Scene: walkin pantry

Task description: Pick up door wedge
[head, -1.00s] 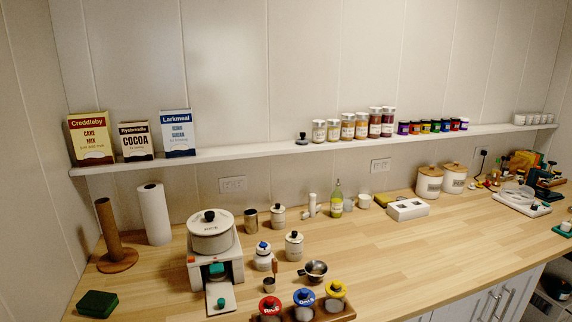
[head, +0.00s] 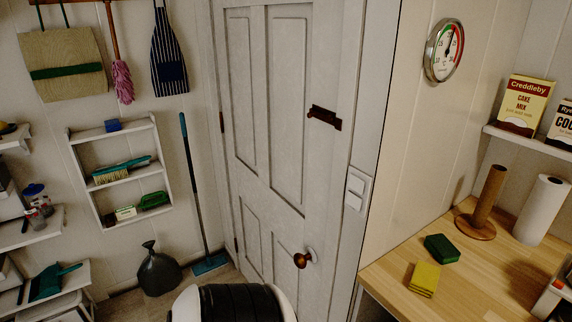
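I cannot make out a door wedge in the head view. The white panelled door (head: 272,130) is closed in the middle, with a round brown knob (head: 303,259) and a dark brown fitting (head: 324,117). The visible strip of floor (head: 213,284) by the door shows no wedge, and much of the floor is outside the view or hidden. Neither of my grippers is in view.
A blue broom (head: 194,200) and dark tied bag (head: 158,270) stand left of the door. A small wall shelf (head: 125,178) holds brushes and a blue item (head: 113,125).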

